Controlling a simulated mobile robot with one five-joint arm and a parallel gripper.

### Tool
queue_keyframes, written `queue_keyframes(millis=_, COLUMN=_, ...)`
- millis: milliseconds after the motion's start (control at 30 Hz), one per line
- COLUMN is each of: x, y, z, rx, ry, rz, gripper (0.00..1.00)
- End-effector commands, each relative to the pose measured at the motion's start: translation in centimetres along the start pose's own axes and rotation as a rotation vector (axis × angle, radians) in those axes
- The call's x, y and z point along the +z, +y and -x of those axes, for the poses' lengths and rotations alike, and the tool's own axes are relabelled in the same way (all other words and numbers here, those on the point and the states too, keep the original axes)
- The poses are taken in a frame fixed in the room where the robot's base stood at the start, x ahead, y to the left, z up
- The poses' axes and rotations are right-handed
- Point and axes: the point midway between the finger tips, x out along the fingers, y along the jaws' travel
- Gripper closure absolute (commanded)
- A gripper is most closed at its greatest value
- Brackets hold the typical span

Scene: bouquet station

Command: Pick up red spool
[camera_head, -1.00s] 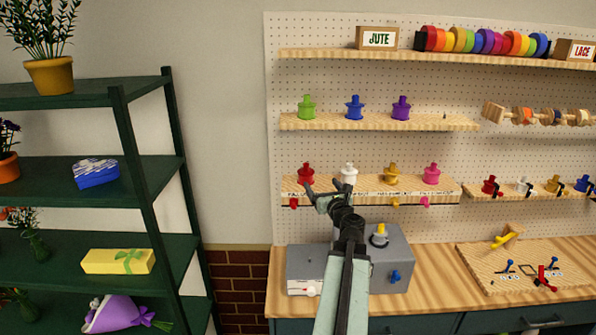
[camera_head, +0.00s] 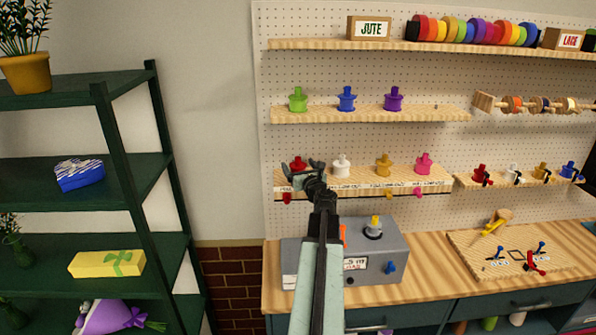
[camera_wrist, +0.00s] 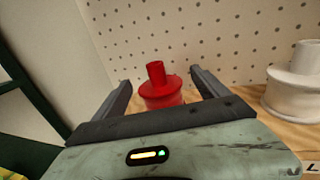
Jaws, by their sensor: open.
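The red spool (camera_head: 298,163) stands upright at the left end of the labelled lower shelf, partly hidden by my gripper (camera_head: 302,170) in the head view. In the wrist view the red spool (camera_wrist: 160,88) shows its flanged body and narrow top post. My gripper (camera_wrist: 160,90) is open there, with one finger on each side of the spool in the picture. The spool lies between or just beyond the fingertips; I cannot tell whether either finger touches it. Its lower part is hidden behind the gripper body.
A white spool (camera_head: 341,166) stands just right of the red one and also shows in the wrist view (camera_wrist: 293,85). Yellow (camera_head: 384,165) and pink (camera_head: 424,164) spools follow. The pegboard (camera_head: 330,142) rises behind. A grey machine (camera_head: 390,245) sits below on the counter.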

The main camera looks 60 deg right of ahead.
Motion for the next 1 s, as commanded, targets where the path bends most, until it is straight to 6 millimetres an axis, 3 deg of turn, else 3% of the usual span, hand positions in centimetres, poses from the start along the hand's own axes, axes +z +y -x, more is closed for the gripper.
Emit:
queue_keyframes(millis=67, x=-0.1, y=-0.1, z=-1.3, rx=0.0, ry=0.0, rz=0.0, gripper=0.16)
queue_keyframes(millis=267, x=-0.1, y=-0.1, z=-1.2, rx=-0.002, ry=0.0, rz=0.0, gripper=0.16)
queue_keyframes(millis=500, x=-0.1, y=-0.1, z=-1.2, rx=-0.002, ry=0.0, rz=0.0, gripper=0.8)
queue_keyframes(millis=767, x=0.1, y=-0.1, z=-1.2, rx=-0.002, ry=0.0, rz=0.0, gripper=0.81)
queue_keyframes(millis=1000, x=2.0, y=0.1, z=-1.3, rx=0.002, ry=0.0, rz=0.0, gripper=0.81)
